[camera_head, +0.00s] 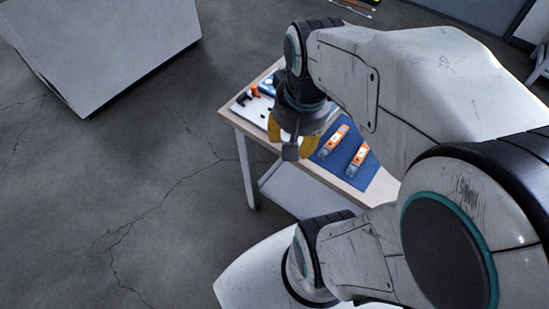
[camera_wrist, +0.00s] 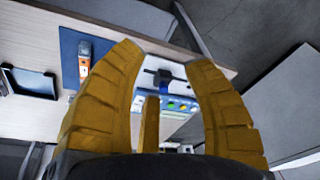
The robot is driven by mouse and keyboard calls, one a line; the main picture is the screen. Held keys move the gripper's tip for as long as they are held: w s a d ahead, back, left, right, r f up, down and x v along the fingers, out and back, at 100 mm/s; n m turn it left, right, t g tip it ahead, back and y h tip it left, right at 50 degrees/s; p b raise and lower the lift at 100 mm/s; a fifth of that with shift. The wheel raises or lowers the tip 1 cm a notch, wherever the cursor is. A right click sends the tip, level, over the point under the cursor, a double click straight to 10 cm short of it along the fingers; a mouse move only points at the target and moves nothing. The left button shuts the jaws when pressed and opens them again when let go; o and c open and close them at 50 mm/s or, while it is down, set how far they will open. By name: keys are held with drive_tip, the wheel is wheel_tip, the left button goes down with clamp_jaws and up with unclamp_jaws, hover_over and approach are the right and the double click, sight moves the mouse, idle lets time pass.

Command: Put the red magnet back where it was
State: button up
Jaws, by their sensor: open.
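I cannot make out a red magnet in either view. My gripper (camera_head: 291,142) hangs over the near edge of the wooden table (camera_head: 233,114), between a white panel and a blue mat. In the wrist view its two yellow fingers (camera_wrist: 162,55) stand apart, and I see nothing held between them. The white-and-blue panel (camera_wrist: 180,103), with several small coloured spots, shows beyond and between the fingers. A dark bar-shaped item with a blue part (camera_wrist: 165,82) lies by it. My fingers and arm hide part of the table.
Two orange-and-grey tools (camera_head: 333,141) lie on the blue mat (camera_head: 340,163); one shows in the wrist view (camera_wrist: 84,62). A black tray (camera_wrist: 30,82) is at left there. Black and orange items (camera_head: 250,95) lie at the table's left end. A large grey block (camera_head: 100,45) stands apart on open floor.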

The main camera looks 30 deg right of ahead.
drive_tip(key=s+a+n, duration=0.2)
drive_tip(key=a+n, duration=0.4)
drive_tip(key=shift+s+f+t+y, duration=0.3)
drive_tip(key=shift+s+f+y, duration=0.05)
drive_tip(key=shift+f+y, duration=0.1)
drive_tip(key=w+p+v, duration=0.2)
drive_tip(key=p+v, duration=0.7)
drive_tip(key=v, duration=0.1)
drive_tip(key=shift+r+t+p, duration=0.3)
drive_tip(key=shift+r+p, duration=0.05)
drive_tip(key=shift+r, duration=0.1)
drive_tip(key=shift+w, duration=0.1)
idle(0.3)
drive_tip(key=shift+c, duration=0.5)
drive_tip(key=shift+a, duration=0.1)
